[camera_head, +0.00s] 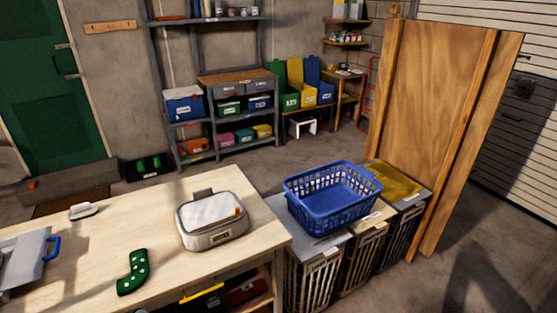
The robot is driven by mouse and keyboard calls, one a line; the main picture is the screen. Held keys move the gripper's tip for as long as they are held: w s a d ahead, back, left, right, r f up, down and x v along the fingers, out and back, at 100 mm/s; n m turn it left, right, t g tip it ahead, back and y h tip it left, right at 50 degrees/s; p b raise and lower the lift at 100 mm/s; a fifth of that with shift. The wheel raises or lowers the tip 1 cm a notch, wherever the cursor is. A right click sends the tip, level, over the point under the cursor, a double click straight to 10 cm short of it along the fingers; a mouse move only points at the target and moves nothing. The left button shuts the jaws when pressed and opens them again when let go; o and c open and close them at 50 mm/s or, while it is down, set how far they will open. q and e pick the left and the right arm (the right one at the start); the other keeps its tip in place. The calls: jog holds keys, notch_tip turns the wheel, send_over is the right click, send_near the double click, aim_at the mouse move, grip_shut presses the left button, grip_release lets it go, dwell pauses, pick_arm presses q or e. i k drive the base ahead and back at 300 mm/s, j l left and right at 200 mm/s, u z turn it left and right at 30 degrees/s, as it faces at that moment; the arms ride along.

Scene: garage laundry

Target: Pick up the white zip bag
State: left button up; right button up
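The white zip bag (211,218) sits upright on the light wooden table (110,212), near its right end. It is a boxy pale bag with a grey lower body, a small label on its front and an orange-brown tab at the right of its top rim. Neither of my grippers shows in the head view, so nothing of mine is seen touching the bag.
On the table lie a green dotted sock (134,272), a small white brush-like item (83,210) and a grey box with a blue handle (28,262). A blue basket (333,213) stands on hampers to the right. Bare tabletop surrounds the bag's left side.

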aim_at(209, 220)
jog(key=i+l, duration=0.2)
jog(key=l, duration=0.2)
jog(key=i+l+u, duration=0.1)
jog(key=u, duration=1.2)
